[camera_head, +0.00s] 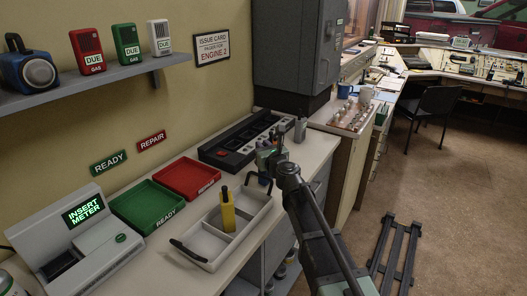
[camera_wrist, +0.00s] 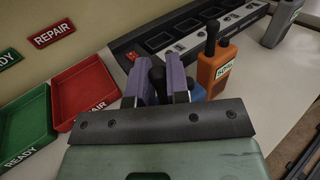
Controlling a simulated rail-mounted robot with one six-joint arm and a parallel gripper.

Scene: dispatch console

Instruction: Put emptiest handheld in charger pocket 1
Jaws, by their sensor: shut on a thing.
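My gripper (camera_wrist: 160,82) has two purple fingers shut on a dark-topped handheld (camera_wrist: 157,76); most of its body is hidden. A blue piece (camera_wrist: 197,92) shows just right of the fingers; I cannot tell if it belongs to that handheld. An orange handheld (camera_wrist: 214,70) with a black antenna and a label stands right of the fingers. The black charger (camera_wrist: 130,44) with a row of pockets lies behind; it also shows in the head view (camera_head: 214,153). My gripper (camera_head: 268,155) is at the charger's front right there. A yellow handheld (camera_head: 227,212) stands in the white divided tray (camera_head: 208,256). Charge levels are unreadable.
A grey handheld (camera_wrist: 283,22) stands right of the charger, also visible in the head view (camera_head: 300,130). A red REPAIR tray (camera_head: 187,178), a green READY tray (camera_head: 147,206) and a meter (camera_head: 85,240) reading INSERT METER line the counter. A grey cabinet (camera_head: 297,45) overhangs behind.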

